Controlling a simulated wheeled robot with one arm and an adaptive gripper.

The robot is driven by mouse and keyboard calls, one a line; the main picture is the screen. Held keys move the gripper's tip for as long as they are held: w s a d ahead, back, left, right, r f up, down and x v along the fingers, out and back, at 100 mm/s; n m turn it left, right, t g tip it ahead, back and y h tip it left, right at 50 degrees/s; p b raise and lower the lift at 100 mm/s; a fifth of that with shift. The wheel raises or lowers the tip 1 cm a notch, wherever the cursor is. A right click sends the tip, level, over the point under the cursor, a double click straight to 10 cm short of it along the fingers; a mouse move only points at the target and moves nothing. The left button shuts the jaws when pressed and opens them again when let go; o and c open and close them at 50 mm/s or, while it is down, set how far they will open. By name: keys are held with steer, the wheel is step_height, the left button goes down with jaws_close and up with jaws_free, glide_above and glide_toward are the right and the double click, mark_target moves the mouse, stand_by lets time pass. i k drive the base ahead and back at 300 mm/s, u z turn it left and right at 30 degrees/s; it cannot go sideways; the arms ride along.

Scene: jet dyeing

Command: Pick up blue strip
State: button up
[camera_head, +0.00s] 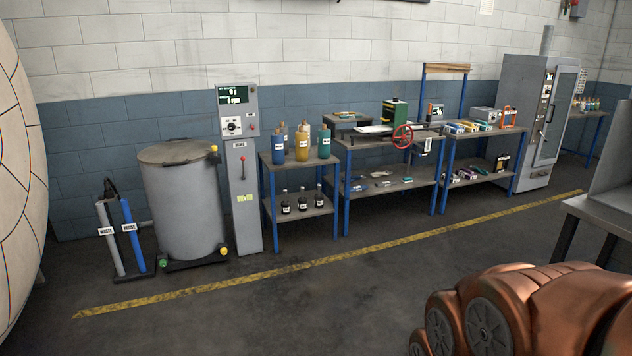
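I cannot single out a blue strip with certainty at this distance. Small bluish items (358,187) lie on the lower shelf of the middle workbench, too small to identify. More small coloured pieces, some of them blue, sit on the right workbench (450,143) among yellow, teal and orange ones. My gripper is not in view.
A grey drum (183,208), a control pillar (240,165) and a bottle stand (268,163) stand left of the workbenches. A grey cabinet (524,110) stands right. A metal table (602,212) is at the right edge.

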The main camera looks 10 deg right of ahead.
mark_target(354, 188)
steer(key=z, duration=0.75)
steer(key=i, duration=4)
steer(key=z, duration=1.05)
steer(key=i, duration=2)
steer(key=u, duration=1.5)
